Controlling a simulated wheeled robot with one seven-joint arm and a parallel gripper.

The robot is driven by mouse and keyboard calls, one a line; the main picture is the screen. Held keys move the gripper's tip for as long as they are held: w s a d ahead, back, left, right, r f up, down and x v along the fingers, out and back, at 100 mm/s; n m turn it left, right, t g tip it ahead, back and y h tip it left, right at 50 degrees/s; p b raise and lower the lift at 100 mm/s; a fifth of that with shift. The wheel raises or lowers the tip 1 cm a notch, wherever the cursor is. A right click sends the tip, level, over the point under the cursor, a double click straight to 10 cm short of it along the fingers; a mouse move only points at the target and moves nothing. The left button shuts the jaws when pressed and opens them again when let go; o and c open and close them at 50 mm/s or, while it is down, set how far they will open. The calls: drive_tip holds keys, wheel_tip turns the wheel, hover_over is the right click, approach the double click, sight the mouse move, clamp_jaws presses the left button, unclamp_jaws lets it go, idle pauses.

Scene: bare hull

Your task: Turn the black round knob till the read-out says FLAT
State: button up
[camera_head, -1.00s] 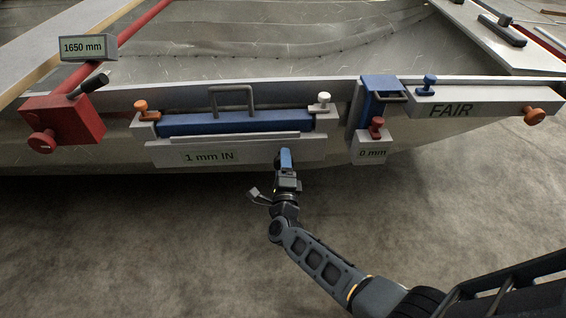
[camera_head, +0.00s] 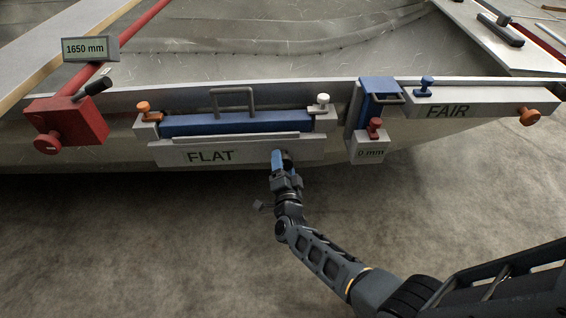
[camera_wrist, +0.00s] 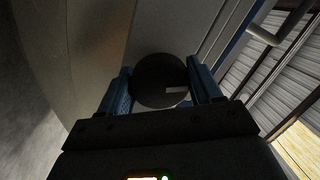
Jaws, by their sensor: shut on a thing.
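The black round knob (camera_wrist: 160,78) sits between the two blue fingers of my gripper (camera_wrist: 162,92) in the wrist view, with a pale mark on its face. The fingers are shut on it, one on each side. In the head view my gripper (camera_head: 282,162) is at the front of the grey panel below the blue bar, and the knob (camera_head: 288,160) is mostly hidden behind the fingers. The read-out (camera_head: 210,156) on that panel says FLAT.
The blue bar (camera_head: 235,124) with a grey handle (camera_head: 232,98) is above the panel. To the right are a blue clamp (camera_head: 376,96) reading 0 mm and a bar (camera_head: 470,107) reading FAIR. A red block (camera_head: 66,122) with a 1650 mm sign (camera_head: 90,48) is at left. Floor below is clear.

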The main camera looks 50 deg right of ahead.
drive_tip(key=shift+a+f, duration=0.15)
idle(0.4)
drive_tip(key=o, duration=1)
drive_tip(key=shift+p+v, duration=0.95)
drive_tip(key=shift+v, duration=2.9)
drive_tip(key=shift+s, duration=0.1)
